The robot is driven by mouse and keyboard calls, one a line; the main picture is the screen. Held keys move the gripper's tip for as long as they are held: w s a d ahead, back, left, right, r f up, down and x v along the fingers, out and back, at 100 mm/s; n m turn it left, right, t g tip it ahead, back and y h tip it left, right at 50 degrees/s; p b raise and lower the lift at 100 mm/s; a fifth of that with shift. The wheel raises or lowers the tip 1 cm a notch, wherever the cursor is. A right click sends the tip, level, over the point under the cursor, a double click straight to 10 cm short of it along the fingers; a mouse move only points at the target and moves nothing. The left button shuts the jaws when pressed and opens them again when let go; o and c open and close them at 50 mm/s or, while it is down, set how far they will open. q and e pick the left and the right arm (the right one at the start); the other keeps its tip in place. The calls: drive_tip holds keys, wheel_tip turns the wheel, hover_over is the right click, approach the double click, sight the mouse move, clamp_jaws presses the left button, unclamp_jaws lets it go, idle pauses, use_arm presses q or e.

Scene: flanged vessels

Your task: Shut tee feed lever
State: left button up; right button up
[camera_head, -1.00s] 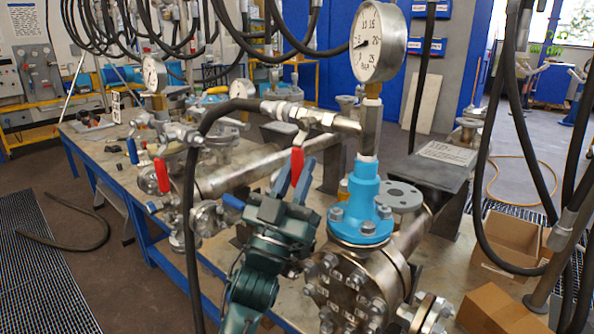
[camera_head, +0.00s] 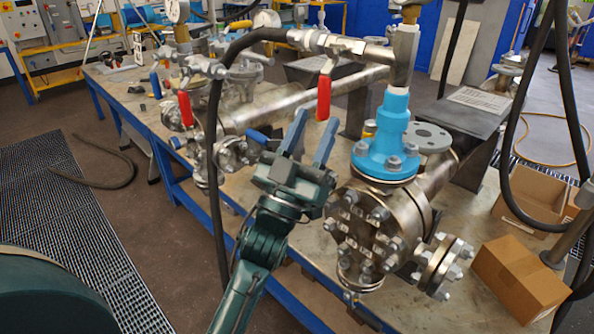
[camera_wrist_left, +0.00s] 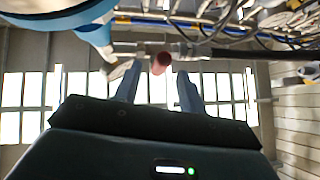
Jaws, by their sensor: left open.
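A red lever (camera_head: 323,97) hangs down from a valve (camera_head: 335,48) in the steel line that joins the upright fitting above the blue flanged neck (camera_head: 388,140). My left gripper (camera_head: 318,117) is open, its two blue-grey fingers pointing up at the lever's lower end. In the left wrist view the red lever (camera_wrist_left: 160,62) shows end-on, between and just beyond the fingertips (camera_wrist_left: 158,85). I cannot tell whether either finger touches it. A second red lever (camera_head: 185,108) hangs on another assembly farther left. My right gripper is not in view.
A bolted steel flange vessel (camera_head: 375,225) stands close right of my left gripper. A black hose (camera_head: 216,150) runs down left of my left arm. Cardboard boxes (camera_head: 520,280) are at lower right. A blue-framed bench (camera_head: 165,185) carries the fittings.

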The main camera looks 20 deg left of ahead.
use_arm(q)
drive_tip(key=b+v, duration=0.1)
drive_tip(key=v, duration=0.7)
drive_tip(key=shift+s+b, duration=0.15)
drive_tip(key=shift+b, duration=0.25)
drive_tip(key=shift+f, duration=0.1)
